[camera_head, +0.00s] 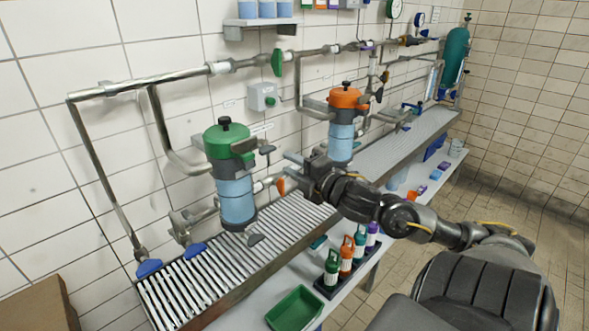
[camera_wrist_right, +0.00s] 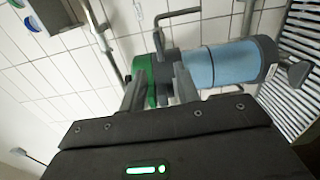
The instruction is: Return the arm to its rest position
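My right arm reaches in from the lower right in the head view. Its gripper (camera_head: 296,167) is over the slatted bench, between the green-capped filter (camera_head: 232,170) and the orange-capped filter (camera_head: 343,120). In the right wrist view, the two fingers of the gripper (camera_wrist_right: 159,78) stand apart with nothing seen held between them. The green-capped filter with its blue body (camera_wrist_right: 222,66) lies beyond the fingers, sideways in that picture. I cannot tell whether a finger touches it. My left gripper is not in view.
Metal pipes (camera_head: 150,83) with valves run along the tiled wall. The slatted bench (camera_head: 190,290) is below the filters. A green tray (camera_head: 294,309) and several small bottles (camera_head: 346,256) stand along the front shelf. Floor (camera_head: 490,205) is open at the right.

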